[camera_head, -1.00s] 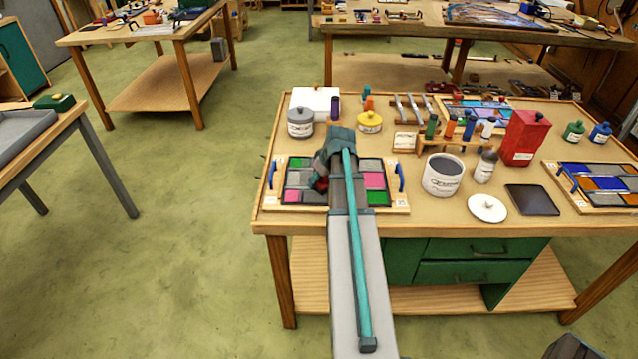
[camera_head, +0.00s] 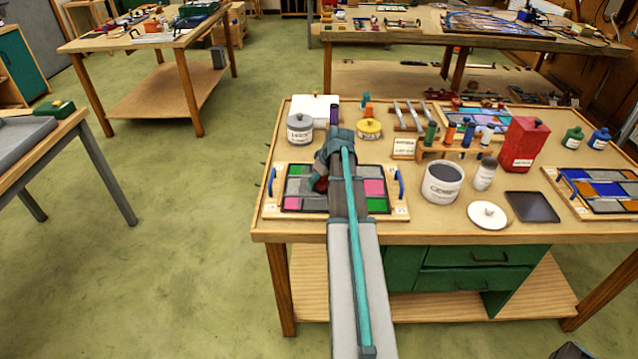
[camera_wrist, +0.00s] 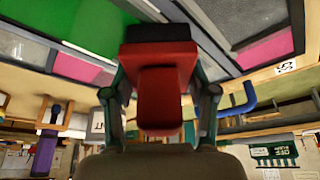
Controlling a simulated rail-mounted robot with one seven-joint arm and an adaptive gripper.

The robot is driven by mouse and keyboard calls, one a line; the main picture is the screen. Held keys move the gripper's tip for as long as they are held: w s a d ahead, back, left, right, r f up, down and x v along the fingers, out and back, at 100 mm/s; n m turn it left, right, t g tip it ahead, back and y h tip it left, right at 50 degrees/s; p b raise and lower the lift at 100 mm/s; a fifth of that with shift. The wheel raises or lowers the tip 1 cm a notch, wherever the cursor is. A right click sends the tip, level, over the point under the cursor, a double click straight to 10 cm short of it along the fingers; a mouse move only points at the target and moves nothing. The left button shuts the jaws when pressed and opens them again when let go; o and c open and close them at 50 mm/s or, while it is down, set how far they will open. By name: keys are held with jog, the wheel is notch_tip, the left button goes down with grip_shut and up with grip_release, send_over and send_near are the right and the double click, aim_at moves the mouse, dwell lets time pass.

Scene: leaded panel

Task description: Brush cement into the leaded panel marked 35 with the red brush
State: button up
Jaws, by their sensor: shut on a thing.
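The leaded panel (camera_head: 375,187), with green, pink and grey panes, lies in a light wooden frame at the bench's left front. A number tag at its lower right corner is too small to read surely in the head view; the wrist view shows a tag reading 35 (camera_wrist: 286,67). My gripper (camera_wrist: 162,100) is over the panel's middle, shut on the red brush (camera_wrist: 162,92). The brush's dark bristle end (camera_wrist: 158,33) is at the panel's surface; whether it touches is unclear. In the head view only a bit of red (camera_head: 321,184) shows beside my arm, which hides some panes.
An open white pot labelled cement (camera_head: 442,182) stands right of the panel, with a white lid (camera_head: 487,215) and a dark square plate (camera_head: 532,204). Blue handles (camera_head: 399,183) rise at the panel's sides.

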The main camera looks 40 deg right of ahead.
dwell(0.3)
jog(key=shift+w+d, duration=1.05)
jog(key=shift+w, duration=0.05)
jog(key=shift+w, duration=0.1)
jog(key=shift+w+d, duration=1)
jog(key=shift+w+d+b, duration=0.35)
jog(key=shift+w+d, duration=0.65)
jog(key=shift+w, duration=0.15)
jog(key=shift+w+d, duration=1.05)
jog(key=shift+w, duration=0.05)
